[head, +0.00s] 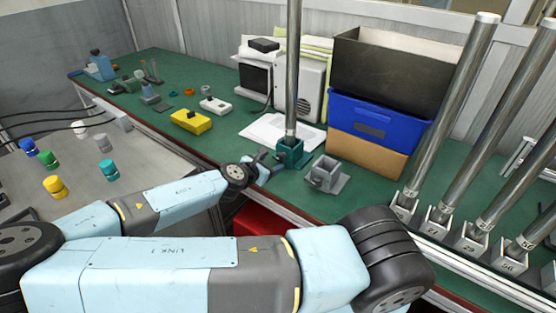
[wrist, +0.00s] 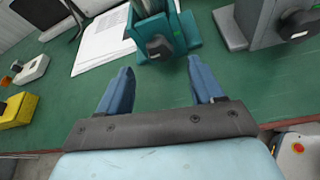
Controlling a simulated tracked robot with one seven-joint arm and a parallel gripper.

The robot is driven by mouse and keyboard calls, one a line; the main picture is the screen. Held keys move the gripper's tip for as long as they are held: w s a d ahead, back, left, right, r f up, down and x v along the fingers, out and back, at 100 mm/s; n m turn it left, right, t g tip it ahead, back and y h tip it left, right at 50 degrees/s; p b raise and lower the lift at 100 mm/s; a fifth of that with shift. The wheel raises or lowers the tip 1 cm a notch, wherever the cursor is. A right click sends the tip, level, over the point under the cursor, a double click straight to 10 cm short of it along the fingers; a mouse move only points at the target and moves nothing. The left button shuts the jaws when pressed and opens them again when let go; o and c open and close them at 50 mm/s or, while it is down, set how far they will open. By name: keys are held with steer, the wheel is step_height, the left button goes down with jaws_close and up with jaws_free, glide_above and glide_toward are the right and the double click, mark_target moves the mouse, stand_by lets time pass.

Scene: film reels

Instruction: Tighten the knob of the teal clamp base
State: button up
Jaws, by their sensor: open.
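The teal clamp base (head: 289,154) stands on the green bench top with a steel pole (head: 293,75) upright in it. In the wrist view the teal base (wrist: 187,30) is at the top centre, with its dark knob (wrist: 159,46) facing me. My gripper (wrist: 163,75) is open and empty, its two blue fingers apart below the knob in the picture and not touching it. In the head view my gripper (head: 268,165) is just in front and left of the teal base. The knob is hard to make out there.
A grey clamp base (head: 326,174) stands close to the right of the teal one. A blue crate (head: 375,120) is behind it. White paper (head: 270,131) and a yellow device (head: 191,121) lie to the left. Several poles stand in holders along the right edge.

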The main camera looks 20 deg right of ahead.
mark_target(279, 159)
steer(key=shift+x, duration=3.05)
steer(key=c, duration=1.1)
